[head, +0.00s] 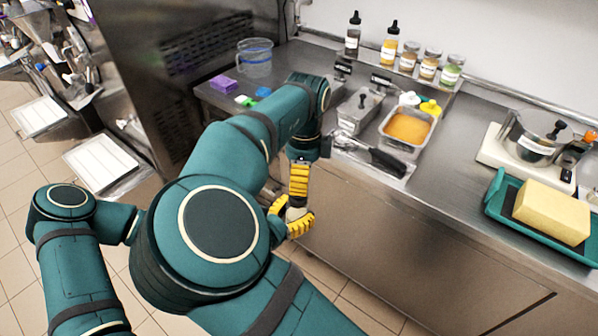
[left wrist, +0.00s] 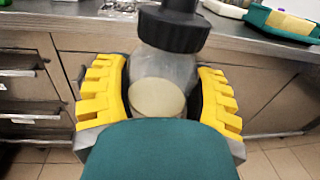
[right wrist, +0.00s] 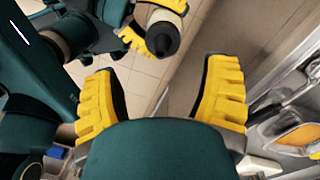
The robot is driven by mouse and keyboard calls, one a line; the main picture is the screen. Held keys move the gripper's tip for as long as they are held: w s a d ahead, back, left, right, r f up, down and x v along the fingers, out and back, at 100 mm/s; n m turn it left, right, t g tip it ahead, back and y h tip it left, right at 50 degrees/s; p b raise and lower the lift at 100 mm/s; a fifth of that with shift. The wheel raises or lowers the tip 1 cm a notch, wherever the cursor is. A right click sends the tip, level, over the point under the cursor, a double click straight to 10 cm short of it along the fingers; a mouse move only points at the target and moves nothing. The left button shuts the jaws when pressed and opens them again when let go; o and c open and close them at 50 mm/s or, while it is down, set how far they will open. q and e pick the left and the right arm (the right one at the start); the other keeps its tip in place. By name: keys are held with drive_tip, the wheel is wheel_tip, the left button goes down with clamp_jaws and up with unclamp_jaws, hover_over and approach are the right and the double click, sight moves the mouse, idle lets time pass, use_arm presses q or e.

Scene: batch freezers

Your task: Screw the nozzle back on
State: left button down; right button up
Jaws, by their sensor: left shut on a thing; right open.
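My left gripper (left wrist: 163,90) is shut around a clear bottle (left wrist: 165,88) part-filled with cream-coloured liquid. The black nozzle (left wrist: 172,27) is at the bottle's top in the left wrist view, its upper end cut off by the frame; I cannot tell how tightly it sits. In the right wrist view the bottle and the dark nozzle (right wrist: 162,38) show beyond the fingers, nozzle toward the camera. My right gripper (right wrist: 165,78) is open and empty, apart from the nozzle. In the head view the right gripper (head: 299,180) is just above my left gripper (head: 292,216), and the bottle is mostly hidden.
The steel counter (head: 462,168) stands beside my grippers. Several bottles and jars (head: 409,56) line the back. Floor is open below the grippers.

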drive_tip(key=n, duration=0.3)
drive_tip(key=shift+r+n, duration=0.1)
drive_tip(key=shift+n, duration=0.3)
drive_tip(key=n, duration=0.3)
drive_tip(key=shift+n, duration=0.3)
drive_tip(key=n, duration=0.3)
drive_tip(key=shift+n, duration=0.4)
drive_tip(key=n, duration=0.3)
drive_tip(key=shift+r+n+t, duration=0.15)
drive_tip(key=shift+n+t, duration=0.15)
drive_tip(key=n, duration=0.3)
drive_tip(key=shift+n, duration=0.4)
drive_tip(key=n, duration=0.3)
drive_tip(key=shift+a+r+n, duration=0.1)
drive_tip(key=shift+n, duration=0.2)
drive_tip(key=n, duration=0.3)
drive_tip(key=shift+s+a+r, duration=0.1)
drive_tip(key=n, duration=0.4)
drive_tip(key=shift+n, duration=0.4)
